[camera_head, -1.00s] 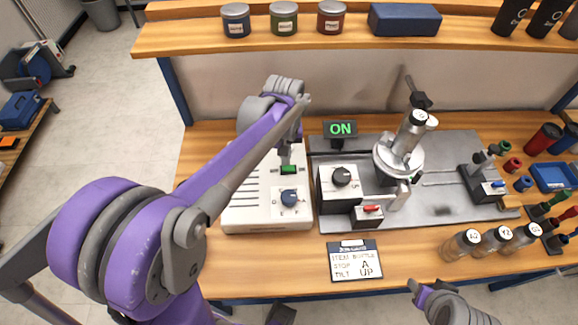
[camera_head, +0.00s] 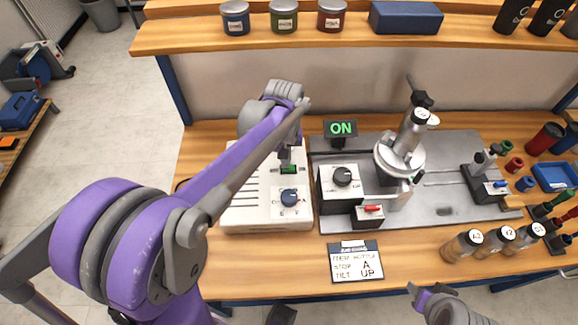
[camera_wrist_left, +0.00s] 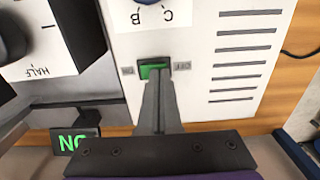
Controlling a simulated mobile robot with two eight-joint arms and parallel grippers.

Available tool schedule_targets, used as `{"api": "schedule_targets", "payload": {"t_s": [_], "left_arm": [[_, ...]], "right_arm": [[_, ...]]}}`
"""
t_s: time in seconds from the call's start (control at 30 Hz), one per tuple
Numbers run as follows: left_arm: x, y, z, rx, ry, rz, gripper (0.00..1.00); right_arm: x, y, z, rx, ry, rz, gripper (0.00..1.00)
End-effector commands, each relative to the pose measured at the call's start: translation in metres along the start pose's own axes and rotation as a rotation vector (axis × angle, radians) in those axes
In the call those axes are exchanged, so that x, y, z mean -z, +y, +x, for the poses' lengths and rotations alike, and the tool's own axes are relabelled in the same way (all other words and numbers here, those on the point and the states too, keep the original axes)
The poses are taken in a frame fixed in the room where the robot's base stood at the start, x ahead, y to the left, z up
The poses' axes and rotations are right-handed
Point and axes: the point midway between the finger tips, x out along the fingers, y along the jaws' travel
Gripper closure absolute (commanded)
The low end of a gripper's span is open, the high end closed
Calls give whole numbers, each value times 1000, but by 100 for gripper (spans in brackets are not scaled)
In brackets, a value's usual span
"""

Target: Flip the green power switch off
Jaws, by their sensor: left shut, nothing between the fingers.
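The green power switch (camera_head: 289,169) is a small rocker on top of the white control box (camera_head: 240,205). In the left wrist view the green switch (camera_wrist_left: 153,70) sits between two small labels. My left gripper (camera_head: 285,156) is shut and empty, just behind the switch in the head view. In the left wrist view its closed fingertips (camera_wrist_left: 157,84) reach the switch's near edge; I cannot tell whether they touch it. A display (camera_head: 341,128) reads ON in green. My right gripper (camera_head: 424,294) is at the bottom edge; its finger state is unclear.
A blue dial (camera_head: 289,197) is on the box in front of the switch. A marking machine with a round fixture (camera_head: 399,160) stands to the right. A card (camera_head: 356,262) and several bottles (camera_head: 463,245) are near the front. A shelf (camera_head: 300,38) runs above the back.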

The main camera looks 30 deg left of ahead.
Motion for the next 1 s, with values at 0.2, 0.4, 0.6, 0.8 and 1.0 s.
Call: {"api": "schedule_targets", "payload": {"t_s": [0.2, 0.4, 0.6, 0.8, 1.0], "left_arm": [[0, 0, 4, 0, 0, 0, 100], [0, 0, 6, 0, 0, 0, 100], [0, 0, -2, 0, 0, 0, 100], [0, 0, -19, -1, 1, 0, 100], [0, 0, -35, -1, 1, 0, 100]], "right_arm": [[-2, 0, 2, 0, -1, 0, 50], [-3, 0, 3, 0, -2, 0, 50], [1, 0, -1, 0, 1, 0, 50], [10, 0, -11, 0, 7, 0, 50], [18, 0, -20, 0, 14, 0, 50]]}}
